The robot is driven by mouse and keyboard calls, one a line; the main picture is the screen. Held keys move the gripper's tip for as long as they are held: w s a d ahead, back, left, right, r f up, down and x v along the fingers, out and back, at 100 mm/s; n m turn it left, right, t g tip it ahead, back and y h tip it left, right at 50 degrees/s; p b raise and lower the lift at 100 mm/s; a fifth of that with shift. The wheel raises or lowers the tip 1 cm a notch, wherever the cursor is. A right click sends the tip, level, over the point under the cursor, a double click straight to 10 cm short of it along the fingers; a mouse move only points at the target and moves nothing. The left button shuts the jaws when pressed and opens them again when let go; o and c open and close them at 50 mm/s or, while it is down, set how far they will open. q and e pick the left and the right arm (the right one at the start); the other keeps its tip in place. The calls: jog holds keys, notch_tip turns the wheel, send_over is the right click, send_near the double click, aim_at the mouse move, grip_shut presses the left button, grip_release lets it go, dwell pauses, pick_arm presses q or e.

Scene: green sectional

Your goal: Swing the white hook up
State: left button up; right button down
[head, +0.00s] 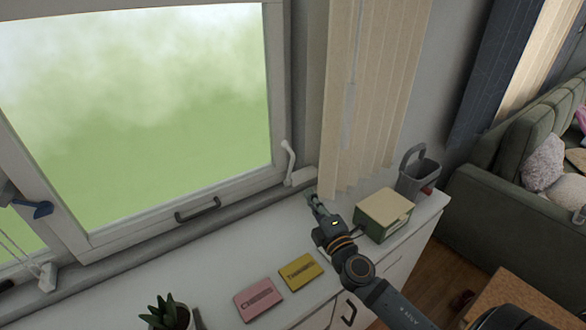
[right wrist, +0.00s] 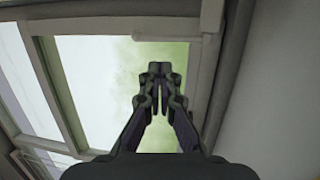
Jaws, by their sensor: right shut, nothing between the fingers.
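A pale bar near the frame edge there may be the hook, but I cannot tell. My left gripper is not in view.
A green box (head: 384,214) and a grey basket (head: 418,172) stand right of my gripper. A yellow book (head: 300,272), a pink book (head: 259,299) and a potted plant (head: 167,313) are on the white cabinet top. Vertical blinds (head: 370,90) hang just behind.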

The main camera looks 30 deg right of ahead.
aim_at(291, 167)
jog(key=w+p, duration=0.1)
jog(key=w, duration=0.1)
jog(key=w+r+p, duration=0.1)
jog(key=w, duration=0.2)
jog(key=w+p, duration=0.1)
jog(key=w, duration=0.2)
jog(key=shift+w+d+r, duration=0.15)
jog(key=shift+w+d, duration=0.1)
jog(key=shift+w, duration=1.7)
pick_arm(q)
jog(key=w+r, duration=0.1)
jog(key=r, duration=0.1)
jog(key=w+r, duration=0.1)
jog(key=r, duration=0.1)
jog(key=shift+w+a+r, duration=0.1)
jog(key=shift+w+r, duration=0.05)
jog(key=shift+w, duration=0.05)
pick_arm(e)
jog(key=shift+s, duration=0.1)
